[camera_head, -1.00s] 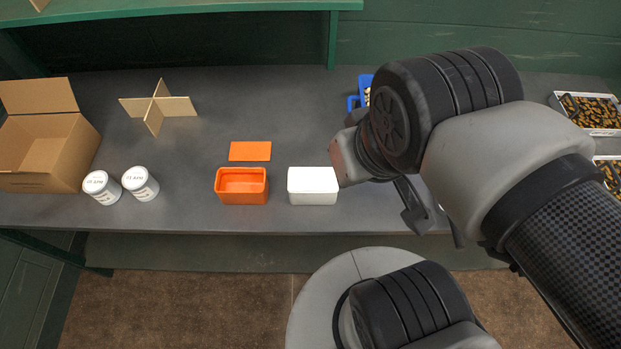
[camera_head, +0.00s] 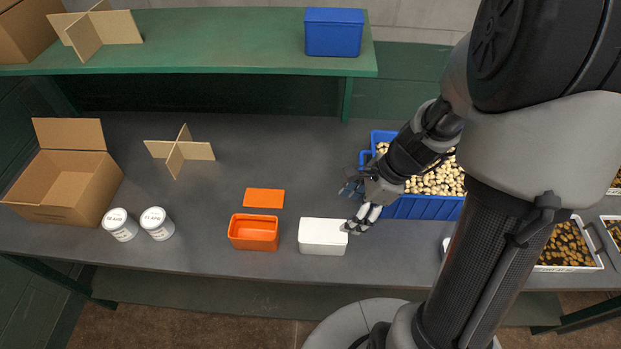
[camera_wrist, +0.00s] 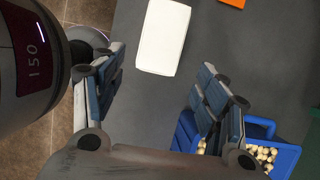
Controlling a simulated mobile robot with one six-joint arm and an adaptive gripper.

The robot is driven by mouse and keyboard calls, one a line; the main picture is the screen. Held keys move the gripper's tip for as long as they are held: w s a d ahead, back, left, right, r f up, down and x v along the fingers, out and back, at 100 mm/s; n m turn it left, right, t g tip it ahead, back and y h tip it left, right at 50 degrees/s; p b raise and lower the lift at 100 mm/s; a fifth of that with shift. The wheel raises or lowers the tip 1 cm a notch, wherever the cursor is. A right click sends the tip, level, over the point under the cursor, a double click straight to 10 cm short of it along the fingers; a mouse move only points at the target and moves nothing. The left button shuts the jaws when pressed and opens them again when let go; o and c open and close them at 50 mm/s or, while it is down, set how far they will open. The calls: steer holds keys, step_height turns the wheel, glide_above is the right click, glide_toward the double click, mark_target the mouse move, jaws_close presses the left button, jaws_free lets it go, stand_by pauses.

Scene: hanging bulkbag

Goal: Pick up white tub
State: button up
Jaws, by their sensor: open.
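A white rectangular tub (camera_head: 322,237) with a flat white top stands near the front of the grey bench. It also shows in the wrist view (camera_wrist: 163,37), ahead of the fingers at the top of the picture. My gripper (camera_head: 356,203) is just right of the tub in the head view, with one finger close to its right end; contact cannot be told there. In the wrist view my gripper (camera_wrist: 158,88) has its two fingers wide apart, with only bare bench between them. The gripper is open and empty.
An open orange box (camera_head: 253,233) stands left of the tub, its orange lid (camera_head: 264,198) behind it. Two white labelled jars (camera_head: 140,224) and a cardboard box (camera_head: 66,178) are further left. A blue crate (camera_head: 425,206) of pale pieces is right, close to my gripper.

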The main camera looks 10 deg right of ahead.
mark_target(330, 231)
steer(key=o, duration=0.3)
steer(key=b+x, duration=0.5)
steer(key=x, duration=0.7)
steer(key=shift+d+b, duration=0.1)
steer(key=shift+b, duration=0.2)
steer(key=b+x, duration=0.3)
steer(key=x, duration=0.3)
steer(key=shift+w+d, duration=0.1)
steer(key=shift+r, duration=0.1)
steer(key=shift+c, duration=0.2)
steer(key=c, duration=1.3)
steer(key=shift+r, duration=0.1)
